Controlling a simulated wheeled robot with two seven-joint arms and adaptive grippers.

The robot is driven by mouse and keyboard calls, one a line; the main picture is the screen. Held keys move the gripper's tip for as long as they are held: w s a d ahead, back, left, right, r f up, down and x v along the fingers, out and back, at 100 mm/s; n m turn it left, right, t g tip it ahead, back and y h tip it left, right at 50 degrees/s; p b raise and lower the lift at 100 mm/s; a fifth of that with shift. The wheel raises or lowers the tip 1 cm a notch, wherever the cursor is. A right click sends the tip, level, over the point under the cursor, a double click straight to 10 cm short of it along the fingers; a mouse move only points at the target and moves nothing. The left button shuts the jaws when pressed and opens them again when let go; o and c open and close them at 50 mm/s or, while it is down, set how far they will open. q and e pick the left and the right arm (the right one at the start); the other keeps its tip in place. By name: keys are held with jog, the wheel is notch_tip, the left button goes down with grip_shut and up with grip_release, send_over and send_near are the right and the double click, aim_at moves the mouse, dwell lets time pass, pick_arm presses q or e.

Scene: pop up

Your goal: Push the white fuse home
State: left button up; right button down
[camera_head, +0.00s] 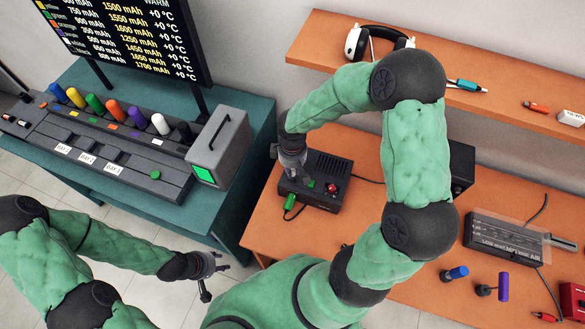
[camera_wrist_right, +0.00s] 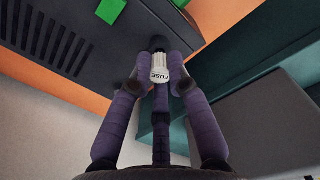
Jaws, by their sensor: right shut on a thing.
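My right gripper (camera_head: 291,168) is at the left side of a black box (camera_head: 322,178) on the orange bench. In the right wrist view its purple fingers (camera_wrist_right: 160,84) are shut on a white fuse (camera_wrist_right: 160,68) lettered "FUSE". The fuse's far end meets a dark round part (camera_wrist_right: 158,43) at the side of the black box (camera_wrist_right: 100,35). How deep it sits cannot be seen. In the head view the fuse is hidden by the gripper. My left gripper (camera_head: 216,268) is over the floor, away from the box, its fingers apart and empty.
A teal table (camera_head: 222,205) at left holds a rack with coloured cylinders (camera_head: 110,125) and a grey box with a green screen (camera_head: 217,145). A shelf (camera_head: 500,100) runs behind the bench. A labelled dark meter (camera_head: 500,238) and blue and purple parts (camera_head: 503,287) lie right.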

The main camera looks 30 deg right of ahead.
jog(key=shift+f+b, duration=0.55)
jog(key=shift+f, duration=0.2)
jog(key=c, duration=1.1)
grip_release()
notch_tip(320, 180, up, 12)
